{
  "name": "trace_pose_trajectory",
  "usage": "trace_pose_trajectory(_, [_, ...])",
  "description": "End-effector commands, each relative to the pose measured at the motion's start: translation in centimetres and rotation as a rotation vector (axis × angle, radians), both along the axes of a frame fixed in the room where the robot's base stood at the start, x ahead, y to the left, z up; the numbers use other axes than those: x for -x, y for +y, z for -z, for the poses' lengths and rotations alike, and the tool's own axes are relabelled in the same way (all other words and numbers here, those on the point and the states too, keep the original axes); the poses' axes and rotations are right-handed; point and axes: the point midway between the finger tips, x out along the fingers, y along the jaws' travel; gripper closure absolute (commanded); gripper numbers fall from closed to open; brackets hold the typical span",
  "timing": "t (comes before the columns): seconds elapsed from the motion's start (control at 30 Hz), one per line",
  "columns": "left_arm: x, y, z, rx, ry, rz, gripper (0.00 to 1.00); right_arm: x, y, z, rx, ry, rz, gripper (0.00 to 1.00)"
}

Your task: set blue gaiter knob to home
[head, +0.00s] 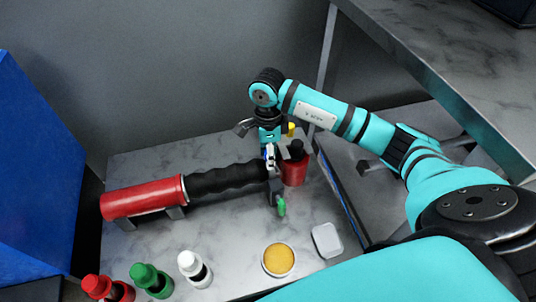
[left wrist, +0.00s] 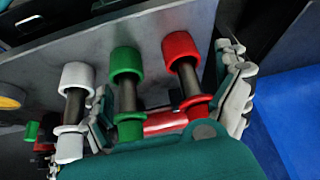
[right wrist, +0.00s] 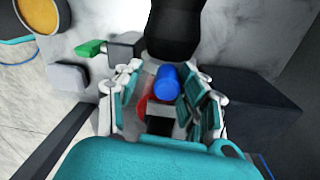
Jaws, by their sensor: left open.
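The blue knob (right wrist: 167,84) shows in the right wrist view, between the fingers of my right gripper (right wrist: 168,92). A gap seems to show on its left side, and I cannot tell whether both fingers touch it. A black ribbed gaiter (head: 228,178) runs from a red cylinder (head: 143,197) to the spot under my right gripper in the head view. The gaiter's black end (right wrist: 175,30) lies just beyond the knob. My left gripper (left wrist: 170,100) is open, with green (left wrist: 127,62) and red (left wrist: 181,48) knobs in the space between its fingers in the left wrist view.
Red (head: 106,289), green (head: 150,279) and white (head: 194,268) knobs line the table's front. A yellow-topped round part (head: 278,259), a pale block (head: 327,240) and a green lever (head: 281,206) are to the right. A red black-topped part (head: 294,168) stands beside my right gripper.

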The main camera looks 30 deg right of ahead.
Motion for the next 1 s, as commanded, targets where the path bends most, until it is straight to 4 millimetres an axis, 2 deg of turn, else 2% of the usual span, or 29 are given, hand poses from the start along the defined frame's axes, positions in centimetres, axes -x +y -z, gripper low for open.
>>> trace_pose_trajectory(0.03, [0.0, 0.0, -0.4, 0.000, -0.001, 0.000, 0.00, -1.8, -1.1, -4.3, 0.014, -0.067, 0.019, 0.52])
trace_pose_trajectory(0.2, [-0.1, 0.0, -0.6, 0.001, -0.001, -0.001, 0.00, -1.6, -0.8, -7.9, 0.010, -0.063, 0.014, 0.52])
trace_pose_trajectory(0.3, [-0.1, 0.0, -0.6, 0.000, -0.001, 0.000, 0.00, -1.5, -0.6, -9.3, 0.006, -0.057, 0.012, 0.52])
trace_pose_trajectory(0.53, [-0.1, 0.0, -0.4, 0.001, -0.002, -0.001, 0.00, -1.4, -0.5, -10.8, 0.003, -0.048, 0.009, 0.52])
trace_pose_trajectory(1.0, [-0.1, 0.0, -0.4, 0.001, -0.002, -0.001, 0.00, -1.4, -0.4, -10.7, 0.000, -0.046, 0.007, 0.52])
